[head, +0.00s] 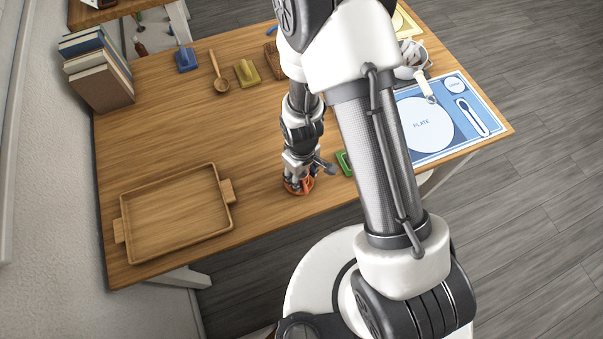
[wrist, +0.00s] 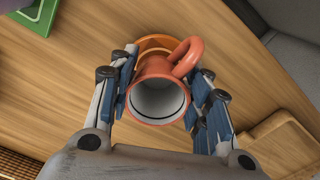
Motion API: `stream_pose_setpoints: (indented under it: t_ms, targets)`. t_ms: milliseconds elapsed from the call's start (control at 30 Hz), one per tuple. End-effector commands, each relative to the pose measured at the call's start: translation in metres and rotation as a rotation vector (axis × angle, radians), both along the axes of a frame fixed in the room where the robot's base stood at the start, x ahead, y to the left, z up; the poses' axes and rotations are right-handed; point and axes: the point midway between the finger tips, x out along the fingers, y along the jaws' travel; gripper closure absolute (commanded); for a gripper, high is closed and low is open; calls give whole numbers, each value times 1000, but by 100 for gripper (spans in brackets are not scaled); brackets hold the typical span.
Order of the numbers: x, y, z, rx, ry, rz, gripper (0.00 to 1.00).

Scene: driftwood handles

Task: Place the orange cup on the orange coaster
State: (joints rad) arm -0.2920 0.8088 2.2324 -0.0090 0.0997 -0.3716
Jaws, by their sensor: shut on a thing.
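The orange cup (wrist: 145,72) is between the two fingers of my gripper (wrist: 160,97) in the wrist view, its open rim facing the camera and its handle (wrist: 188,58) at upper right. My gripper is shut on it. The orange coaster (wrist: 153,41) shows as a rim just past the cup's far side, and the cup hides the rest of it. I cannot tell whether the cup's base touches it. In the head view my gripper (head: 299,180) is low over the table's front edge area, with orange showing around the fingertips.
A green coaster (wrist: 36,14) lies nearby, partly cut off. A wooden tray (head: 228,218) is at left on the table (head: 160,130). A blue placemat (head: 430,153) is at right, partly behind my arm. Books (head: 102,88), a wooden spoon (head: 221,84) and small blocks are at the back.

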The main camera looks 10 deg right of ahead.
Motion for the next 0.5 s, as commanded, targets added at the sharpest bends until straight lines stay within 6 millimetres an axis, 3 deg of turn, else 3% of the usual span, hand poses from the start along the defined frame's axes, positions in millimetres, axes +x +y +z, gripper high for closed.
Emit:
stream_pose_setpoints:
  t_ms: [33, 67, 367, 500]
  targets:
    - [0, 0, -3, 0, 0, 0, 82]
    - [0, 0, -3, 0, 0, 0, 55]
    - [0, 0, -2, 0, 0, 0, 35]
    - [0, 0, -2, 0, 0, 0, 35]
